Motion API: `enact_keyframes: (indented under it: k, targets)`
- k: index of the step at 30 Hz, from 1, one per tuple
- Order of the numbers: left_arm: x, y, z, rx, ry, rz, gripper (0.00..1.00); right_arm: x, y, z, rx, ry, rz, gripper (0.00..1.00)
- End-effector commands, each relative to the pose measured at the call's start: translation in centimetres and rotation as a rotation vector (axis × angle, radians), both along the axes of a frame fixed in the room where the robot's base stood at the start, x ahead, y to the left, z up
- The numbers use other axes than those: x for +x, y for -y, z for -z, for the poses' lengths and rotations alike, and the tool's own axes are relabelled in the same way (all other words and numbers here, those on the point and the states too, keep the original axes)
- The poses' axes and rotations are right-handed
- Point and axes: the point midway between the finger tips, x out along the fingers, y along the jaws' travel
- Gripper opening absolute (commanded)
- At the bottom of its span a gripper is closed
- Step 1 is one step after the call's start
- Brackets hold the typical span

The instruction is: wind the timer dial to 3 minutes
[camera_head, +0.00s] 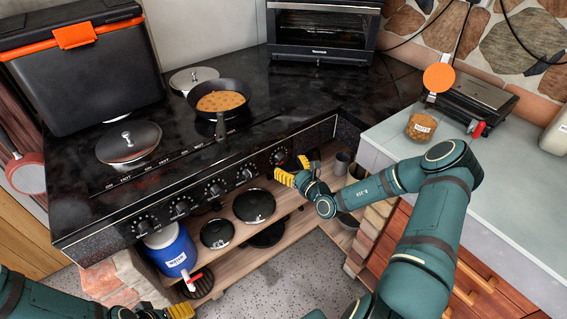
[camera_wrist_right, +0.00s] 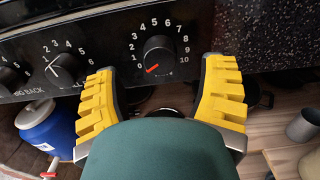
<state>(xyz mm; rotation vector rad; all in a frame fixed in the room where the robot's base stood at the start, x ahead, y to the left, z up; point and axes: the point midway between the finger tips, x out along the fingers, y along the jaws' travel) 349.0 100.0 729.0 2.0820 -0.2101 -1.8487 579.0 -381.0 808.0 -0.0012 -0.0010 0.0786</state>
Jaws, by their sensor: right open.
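The timer dial (camera_wrist_right: 158,52) is a round black knob on the stove's black front panel. Numbers 0 to 10 are printed around it. Its red mark points to the lower left, by the 0. In the head view the dial (camera_head: 279,156) is the rightmost knob. My right gripper (camera_wrist_right: 158,69) is open, with its yellow-padded fingers to either side of and just below the dial, apparently not touching it. It also shows in the head view (camera_head: 291,171). My left gripper (camera_head: 180,311) shows only partly at the bottom edge.
Several other knobs (camera_head: 214,190) line the panel to the left. A frying pan (camera_head: 219,100) and lidded pots stand on the stovetop. Below the panel, a shelf holds pans (camera_head: 254,206) and a blue water container (camera_head: 170,248). A grey counter (camera_head: 500,190) is at the right.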

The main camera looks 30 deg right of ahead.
Motion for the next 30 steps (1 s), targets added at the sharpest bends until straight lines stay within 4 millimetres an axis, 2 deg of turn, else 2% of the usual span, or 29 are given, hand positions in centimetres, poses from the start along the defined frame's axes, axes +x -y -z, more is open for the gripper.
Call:
enact_keyframes:
  k: [3, 7, 18, 19, 23, 24, 25, 30]
  targets:
    - [0.1, 0.0, 0.5, 0.000, 0.002, -0.001, 0.71, 1.7, -0.2, 0.1, 0.000, 0.001, 0.000, 0.71]
    - [0.1, 0.0, 0.7, 0.000, 0.004, -0.001, 0.71, 2.8, -0.2, 0.1, 0.000, 0.000, -0.001, 0.71]
    - [0.2, 0.0, 0.7, 0.000, 0.004, -0.001, 0.71, 3.3, -0.3, 0.0, 0.001, -0.001, -0.001, 0.71]
    - [0.2, 0.0, 0.7, 0.000, 0.004, -0.001, 0.71, 3.3, -0.3, 0.0, 0.001, -0.001, -0.001, 0.69]
    - [0.2, 0.0, 0.7, 0.000, 0.004, -0.001, 0.71, 3.3, -0.3, 0.0, 0.001, -0.001, -0.001, 0.23]
    - [0.2, 0.0, 0.7, 0.000, 0.004, -0.001, 0.71, 3.3, -0.3, 0.0, 0.001, -0.001, -0.001, 0.09]
    - [0.2, 0.0, 0.7, 0.000, 0.004, -0.001, 0.71, 3.3, -0.3, 0.0, 0.001, -0.001, -0.001, 0.00]
    - [0.2, 0.0, 0.7, 0.000, 0.004, -0.001, 0.71, 3.3, -0.3, 0.0, 0.003, -0.001, -0.001, 0.00]
